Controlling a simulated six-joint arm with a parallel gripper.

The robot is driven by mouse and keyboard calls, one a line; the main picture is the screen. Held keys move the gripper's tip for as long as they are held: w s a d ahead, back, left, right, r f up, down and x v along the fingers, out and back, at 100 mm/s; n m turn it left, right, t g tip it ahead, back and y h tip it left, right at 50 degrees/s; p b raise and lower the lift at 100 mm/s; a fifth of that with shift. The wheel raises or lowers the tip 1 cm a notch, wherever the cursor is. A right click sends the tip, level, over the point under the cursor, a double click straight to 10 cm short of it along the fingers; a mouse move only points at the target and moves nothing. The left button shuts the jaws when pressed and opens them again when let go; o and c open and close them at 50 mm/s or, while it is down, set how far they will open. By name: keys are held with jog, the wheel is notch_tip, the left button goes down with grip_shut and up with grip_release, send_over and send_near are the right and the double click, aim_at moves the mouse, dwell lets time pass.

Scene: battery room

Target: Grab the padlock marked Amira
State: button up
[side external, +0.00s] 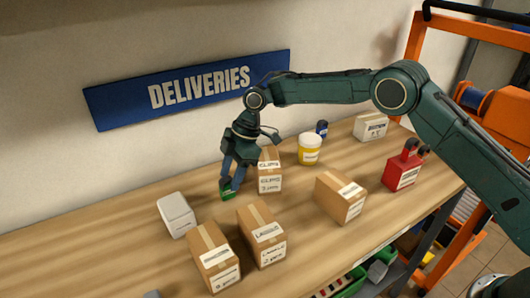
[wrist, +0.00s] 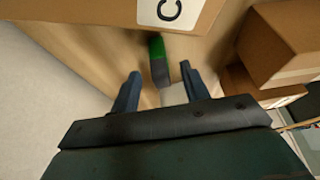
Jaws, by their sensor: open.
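A small green and dark grey object (side external: 228,193) is on the wooden table at my fingertips. It may be the padlock, but no name can be read on it. In the wrist view its green end (wrist: 157,47) and dark grey part (wrist: 160,73) lie between and just beyond the fingertips. My gripper (side external: 227,186) points down at it. In the wrist view my gripper (wrist: 160,72) is open, with a finger on either side. Contact cannot be told. No label reading Amira is legible in either view.
A labelled carton (side external: 270,172) stands close right of my gripper. A pale grey box (side external: 176,214) and cartons (side external: 213,257) (side external: 262,234) stand nearer the front. The wall is behind.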

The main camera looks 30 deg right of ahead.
aim_at(230, 177)
jog(key=shift+x, duration=2)
jog(key=shift+c, duration=0.3)
grip_shut()
